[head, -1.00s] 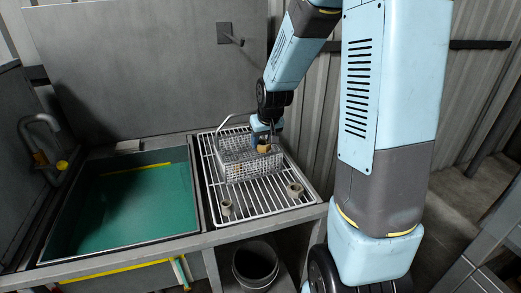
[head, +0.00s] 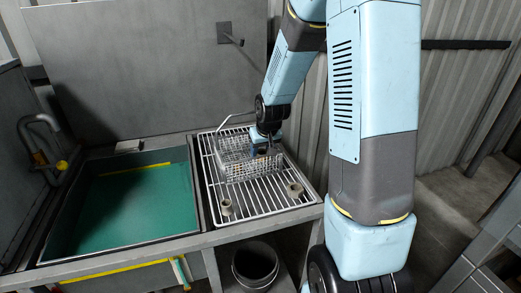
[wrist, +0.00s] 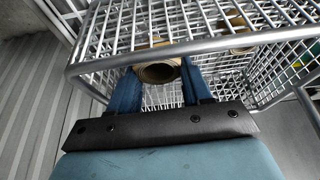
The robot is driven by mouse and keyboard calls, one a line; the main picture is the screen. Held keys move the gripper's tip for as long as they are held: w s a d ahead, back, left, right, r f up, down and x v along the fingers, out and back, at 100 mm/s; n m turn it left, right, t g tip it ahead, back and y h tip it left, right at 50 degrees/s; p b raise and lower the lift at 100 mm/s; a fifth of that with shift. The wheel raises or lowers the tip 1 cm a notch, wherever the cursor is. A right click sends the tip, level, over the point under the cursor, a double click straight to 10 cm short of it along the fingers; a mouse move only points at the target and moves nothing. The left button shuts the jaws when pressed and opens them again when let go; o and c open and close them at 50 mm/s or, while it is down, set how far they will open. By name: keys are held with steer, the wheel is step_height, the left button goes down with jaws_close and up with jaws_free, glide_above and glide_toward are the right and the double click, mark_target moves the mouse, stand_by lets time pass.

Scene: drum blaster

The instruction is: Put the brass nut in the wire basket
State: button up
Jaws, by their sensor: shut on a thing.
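The wire basket (head: 238,168) stands on the drain rack, its handle raised at the back left. My gripper (head: 268,150) is at the basket's right part, pointing down, and its fingertips are partly hidden by wire. In the wrist view my gripper (wrist: 158,82) is shut on the brass nut (wrist: 157,73), a round tan piece between the two blue fingers. I cannot tell whether the nut touches the basket floor. Another tan piece (wrist: 236,22) shows farther along, behind the basket wires.
Two beige fittings, one at the front (head: 226,207) and one at the right (head: 295,190), stand on the white wire rack (head: 262,203). A green-bottomed sink (head: 125,210) is to the left. A dark bucket (head: 255,262) stands below. A metal panel (head: 140,70) rises behind.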

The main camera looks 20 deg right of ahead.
steer(key=shift+f, duration=0.45)
steer(key=o, duration=1.2)
steer(key=shift+o, duration=0.2)
steer(key=shift+r, duration=0.1)
steer(key=shift+r, duration=0.25)
steer(key=v, duration=1.3)
steer(key=s+r, duration=0.6)
steer(key=s, duration=0.5)
steer(key=s+r+t, duration=0.1)
steer(key=s+r, duration=0.5)
steer(key=s, duration=0.6)
steer(key=shift+s+a+r+m, duration=0.2)
steer(key=shift+a+r+m, duration=0.05)
steer(key=shift+a+m, duration=0.15)
